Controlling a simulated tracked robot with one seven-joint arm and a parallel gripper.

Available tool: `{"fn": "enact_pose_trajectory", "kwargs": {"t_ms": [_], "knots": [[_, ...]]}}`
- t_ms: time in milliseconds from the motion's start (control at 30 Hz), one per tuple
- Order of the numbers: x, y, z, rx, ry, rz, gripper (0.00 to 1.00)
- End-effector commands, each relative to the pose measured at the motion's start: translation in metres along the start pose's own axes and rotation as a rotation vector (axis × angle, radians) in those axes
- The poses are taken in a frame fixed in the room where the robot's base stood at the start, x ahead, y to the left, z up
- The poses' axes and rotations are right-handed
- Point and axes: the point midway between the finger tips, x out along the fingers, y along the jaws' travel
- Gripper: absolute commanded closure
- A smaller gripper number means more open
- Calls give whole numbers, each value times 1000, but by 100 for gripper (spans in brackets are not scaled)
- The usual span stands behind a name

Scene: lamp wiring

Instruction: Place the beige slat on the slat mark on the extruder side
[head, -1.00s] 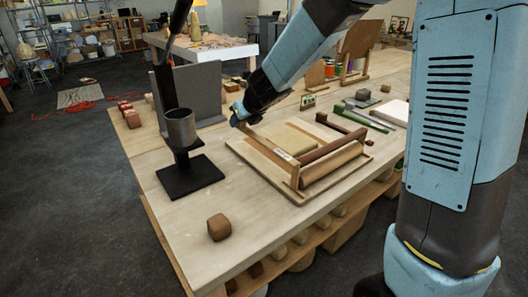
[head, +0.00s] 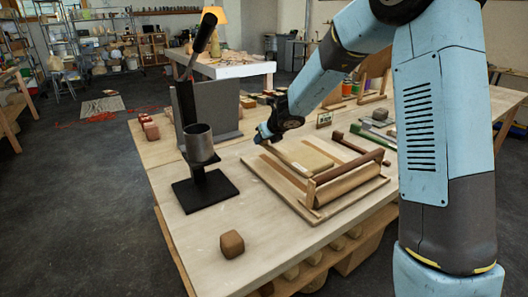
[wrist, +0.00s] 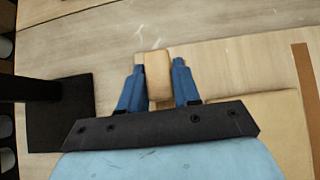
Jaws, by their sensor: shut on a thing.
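My gripper (wrist: 158,82) is shut on the beige slat (wrist: 157,72), which shows between its two blue fingers in the wrist view. In the head view my gripper (head: 264,134) is over the far left part of the wooden board (head: 262,175), and the slat (head: 287,156) runs from it beside the pale slab (head: 308,154). I cannot tell whether the slat touches the board. A darker strip (head: 283,174) on the board's extruder side looks like the slat mark. The black extruder (head: 204,185) stands to the left of the board.
A brown clay block (head: 232,244) lies near the table's front edge. The table between extruder and board is clear. Tools (head: 375,135) lie behind the board.

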Motion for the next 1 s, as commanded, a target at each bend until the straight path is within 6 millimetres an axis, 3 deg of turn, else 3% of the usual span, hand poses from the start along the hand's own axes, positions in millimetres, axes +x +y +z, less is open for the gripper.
{"fn": "enact_pose_trajectory", "kwargs": {"t_ms": [200,533,800,1000], "knots": [[27,-12,-7,0,1,1,100],[50,-24,-13,0,2,0,100],[67,-23,-31,0,2,1,100],[69,-24,-33,0,0,-1,100]]}}
